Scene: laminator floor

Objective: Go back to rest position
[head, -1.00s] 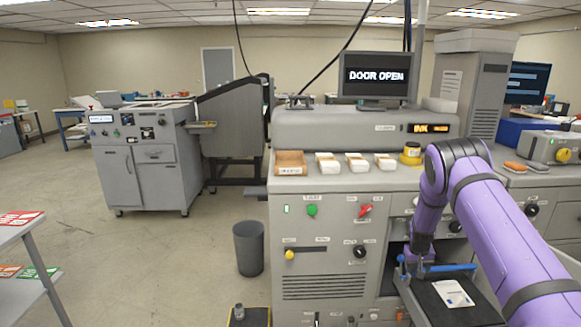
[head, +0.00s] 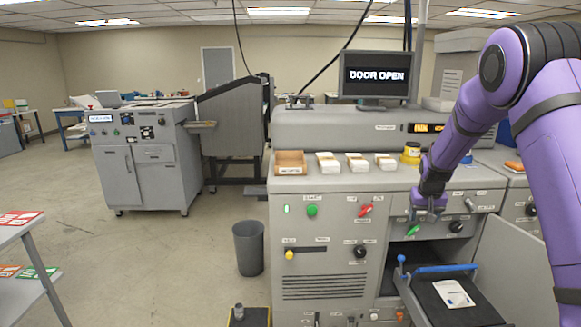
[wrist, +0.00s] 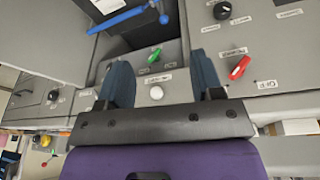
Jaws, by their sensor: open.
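My gripper (head: 428,212) is at the upper front of the grey machine (head: 325,225), in front of the panel above the open compartment. In the wrist view its two fingers (wrist: 160,85) are apart with nothing between them. My purple arm comes in from the right in the head view and hides part of the machine's right side.
Below my gripper a dark tray (head: 452,300) with a blue bar (head: 447,268) juts out of the open compartment, a white card (head: 454,293) on it. An open door (head: 507,255) stands to its right. A monitor (head: 376,76) reads "DOOR OPEN". A bin (head: 248,247) stands on the floor left.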

